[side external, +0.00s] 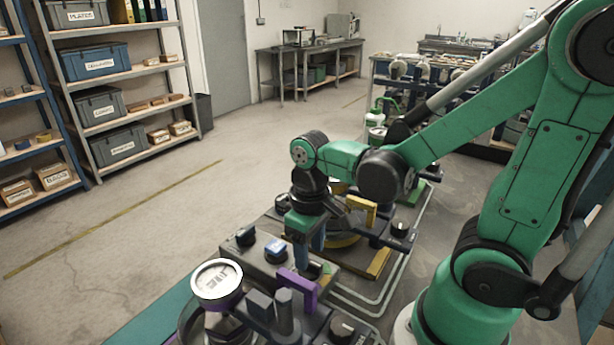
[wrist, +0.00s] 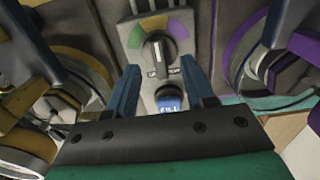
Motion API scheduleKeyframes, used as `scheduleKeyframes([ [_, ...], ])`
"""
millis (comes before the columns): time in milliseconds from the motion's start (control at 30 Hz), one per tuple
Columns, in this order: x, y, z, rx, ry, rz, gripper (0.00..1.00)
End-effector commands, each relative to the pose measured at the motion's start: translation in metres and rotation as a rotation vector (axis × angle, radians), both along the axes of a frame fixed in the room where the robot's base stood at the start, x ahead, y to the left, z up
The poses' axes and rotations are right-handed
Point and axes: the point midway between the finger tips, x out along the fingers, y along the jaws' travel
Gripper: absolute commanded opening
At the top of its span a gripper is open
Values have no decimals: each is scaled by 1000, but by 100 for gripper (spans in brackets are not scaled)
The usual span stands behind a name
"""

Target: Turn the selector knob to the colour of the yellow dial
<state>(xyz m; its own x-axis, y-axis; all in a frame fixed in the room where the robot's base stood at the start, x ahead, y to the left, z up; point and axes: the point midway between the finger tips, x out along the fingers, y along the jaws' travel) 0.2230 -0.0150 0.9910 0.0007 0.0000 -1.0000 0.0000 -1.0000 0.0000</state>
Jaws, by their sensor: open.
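The selector knob (wrist: 158,52) is dark and round, on a grey panel (wrist: 140,75), below an arc of green, yellow and purple. Pale marks show at its lower edge; I cannot tell which colour it points to. My gripper (wrist: 159,72) is open, its two blue fingers either side of the panel area just below the knob, apart from it. In the side view my gripper (side external: 309,254) points down over the panel; the knob is mostly hidden there. A white-faced dial (wrist: 20,157) is cut off at the lower left, near yellow parts; its reading is unreadable.
A yellow ring (wrist: 85,65) lies left, a purple ring (wrist: 236,60) right. In the side view, a purple lever (side external: 297,285), a yellow lever (side external: 358,208) and a round gauge (side external: 217,282) stand close around my gripper.

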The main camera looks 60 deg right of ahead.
Motion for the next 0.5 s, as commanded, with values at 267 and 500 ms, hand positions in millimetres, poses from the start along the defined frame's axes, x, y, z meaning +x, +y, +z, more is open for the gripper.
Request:
scheduleKeyframes([
  [267,0,0,27,0,-1,0,47],
  [500,-1,0,36,0,-1,0,47],
])
